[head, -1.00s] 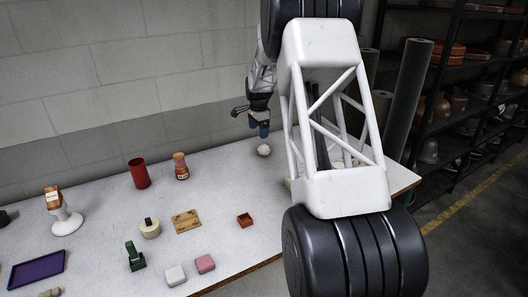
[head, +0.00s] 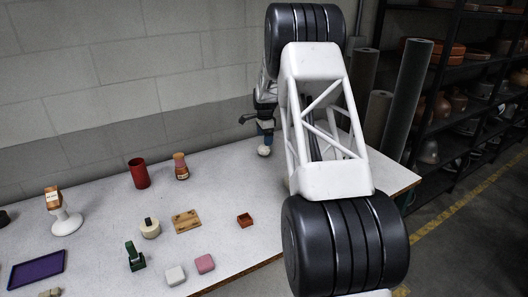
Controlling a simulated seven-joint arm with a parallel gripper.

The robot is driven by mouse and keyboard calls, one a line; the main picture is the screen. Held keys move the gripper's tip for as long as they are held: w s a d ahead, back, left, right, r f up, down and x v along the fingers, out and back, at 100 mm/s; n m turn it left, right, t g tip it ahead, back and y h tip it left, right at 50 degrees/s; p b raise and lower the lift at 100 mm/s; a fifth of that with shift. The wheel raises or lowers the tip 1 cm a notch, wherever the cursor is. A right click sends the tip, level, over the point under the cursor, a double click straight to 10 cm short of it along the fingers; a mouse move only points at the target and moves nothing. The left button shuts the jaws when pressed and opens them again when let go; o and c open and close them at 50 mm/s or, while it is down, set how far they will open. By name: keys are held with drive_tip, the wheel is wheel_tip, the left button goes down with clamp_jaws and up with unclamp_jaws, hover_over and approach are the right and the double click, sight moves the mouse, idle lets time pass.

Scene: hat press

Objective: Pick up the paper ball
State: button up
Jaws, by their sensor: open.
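The paper ball (head: 264,151) is a small, pale, round lump on the white table near its back edge. My gripper (head: 265,139) is right above it in the head view, with its blue fingertips pointing down at the ball's top. The jaws are open. The fingers are small and partly overlap the ball, so I cannot tell whether they touch it. My own arm hides the table to the right of the ball.
A red cup (head: 139,173) and an orange-brown jar (head: 181,167) stand left of the ball. A purple tray (head: 37,269) is at far left. The wall is close behind.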

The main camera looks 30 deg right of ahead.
sight(265, 149)
drive_tip(key=shift+f, duration=0.85)
drive_tip(key=shift+s+f, duration=0.1)
drive_tip(key=shift+f, duration=2.5)
drive_tip(key=c, duration=1)
